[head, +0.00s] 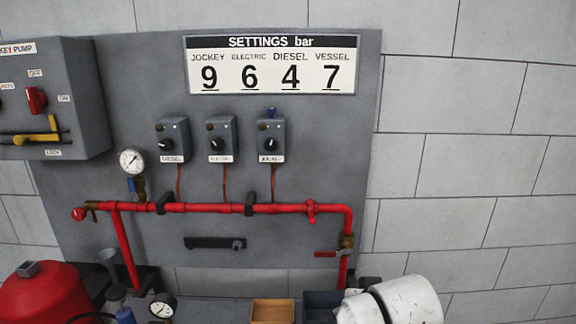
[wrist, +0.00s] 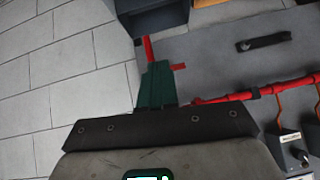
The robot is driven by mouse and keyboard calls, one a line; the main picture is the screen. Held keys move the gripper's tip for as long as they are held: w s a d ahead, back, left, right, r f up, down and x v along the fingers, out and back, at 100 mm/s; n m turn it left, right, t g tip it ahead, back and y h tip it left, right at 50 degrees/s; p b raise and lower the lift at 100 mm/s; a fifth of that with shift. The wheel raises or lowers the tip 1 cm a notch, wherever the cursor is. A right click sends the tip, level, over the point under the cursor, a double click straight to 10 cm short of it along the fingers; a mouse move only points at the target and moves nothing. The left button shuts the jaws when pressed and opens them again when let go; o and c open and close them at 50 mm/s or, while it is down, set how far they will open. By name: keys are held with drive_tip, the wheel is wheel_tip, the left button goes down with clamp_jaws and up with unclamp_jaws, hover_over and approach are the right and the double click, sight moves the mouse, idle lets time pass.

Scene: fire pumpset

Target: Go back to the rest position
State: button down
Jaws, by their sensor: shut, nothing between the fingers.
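My gripper (wrist: 157,70) shows in the wrist view as dark green fingers pressed together, with nothing between them. It is in front of the grey panel's edge, and the red pipe (wrist: 148,48) shows behind its tips. The wrist view is turned over compared with the head view. In the head view, only a white part of my arm shows at the bottom right; the gripper itself is not visible there.
A grey panel (head: 100,200) carries a settings board (head: 272,64), three pressure switches, a gauge (head: 132,161) and red piping (head: 230,208). A control box (head: 85,95) juts out at left. A red vessel (head: 45,300) and two bins (head: 272,311) stand below. Bare wall (head: 470,160) lies right.

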drive_tip(key=s+d+f+g, duration=0.2)
drive_tip(key=s+d+f, duration=0.3)
drive_tip(key=s+f, duration=0.5)
drive_tip(key=s+d+f+g, duration=0.2)
drive_tip(key=s+f, duration=0.1)
drive_tip(key=s, duration=0.6)
drive_tip(key=s+d+f+g, duration=0.1)
drive_tip(key=s+d+f, duration=0.2)
drive_tip(key=s, duration=0.7)
drive_tip(key=s+d+f+g+h, duration=0.1)
drive_tip(key=s+d+f+g, duration=0.1)
drive_tip(key=s, duration=0.8)
wheel_tip(320, 180, down, 3)
drive_tip(key=shift+d+r+g, duration=0.15)
drive_tip(key=shift+d+g, duration=0.15)
drive_tip(key=shift+d, duration=0.35)
